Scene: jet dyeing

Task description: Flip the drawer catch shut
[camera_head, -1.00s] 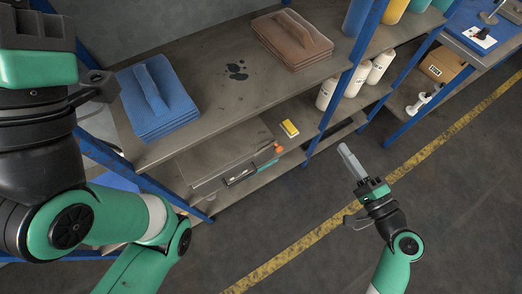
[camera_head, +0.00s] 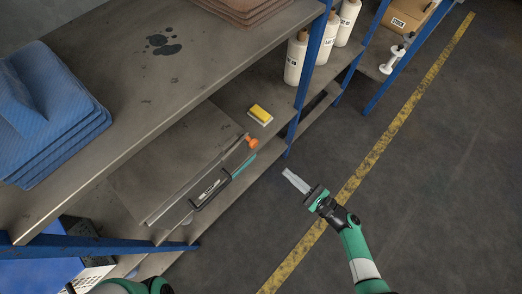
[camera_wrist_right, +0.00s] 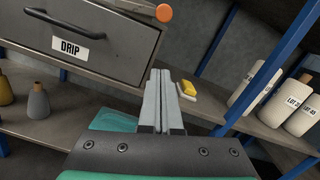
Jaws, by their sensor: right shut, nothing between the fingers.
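The drawer (camera_head: 172,172) is a grey metal box on the lower shelf. Its front, with a dark bar handle (camera_head: 209,193) and a "DRIP" label (camera_wrist_right: 70,46), also shows in the right wrist view. An orange knob (camera_head: 252,142), which looks like the catch, is at the front's right end; it also shows at the top of the wrist view (camera_wrist_right: 164,13). Its exact catch position is unclear. My right gripper (camera_head: 287,174) is shut and empty, in front of the shelf and to the right of the knob, apart from it. My left gripper is out of view.
A yellow block (camera_head: 260,115) lies on the shelf behind the knob. Folded blue cloths (camera_head: 45,120) are on the upper shelf. The floor (camera_head: 430,190) at right is clear.

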